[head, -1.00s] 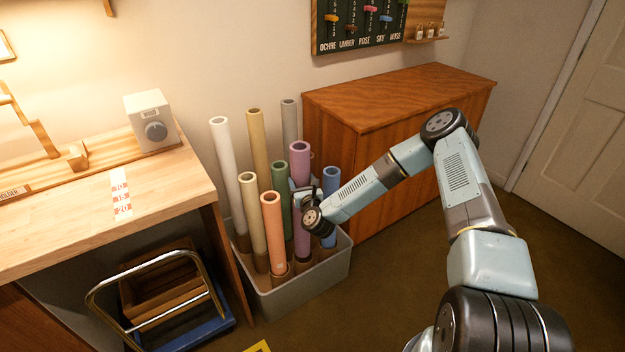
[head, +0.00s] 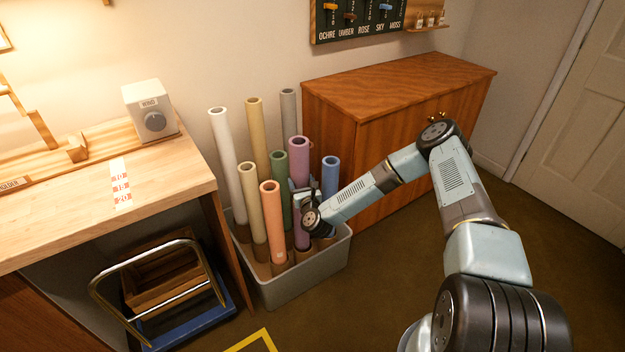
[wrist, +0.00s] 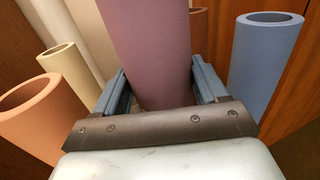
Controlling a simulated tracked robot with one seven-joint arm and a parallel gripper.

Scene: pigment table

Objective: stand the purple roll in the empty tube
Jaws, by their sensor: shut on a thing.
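The purple roll (head: 299,165) stands upright among other rolls in a grey bin (head: 310,283). My gripper (head: 303,203) is shut on the purple roll partway up its length. In the wrist view the purple roll (wrist: 148,45) rises between both fingers. Its lower end is down among short brown tubes at the front right of the bin, close to the orange roll. I cannot tell for sure whether its foot is inside the empty tube. The empty tube itself is not clearly visible.
Close by stand an orange roll (head: 271,215), a green roll (head: 279,175) and a blue roll (head: 330,175), with white, cream, yellow and grey ones too. A wooden cabinet (head: 400,90) is behind at right, a workbench (head: 80,200) at left. Floor at front right is open.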

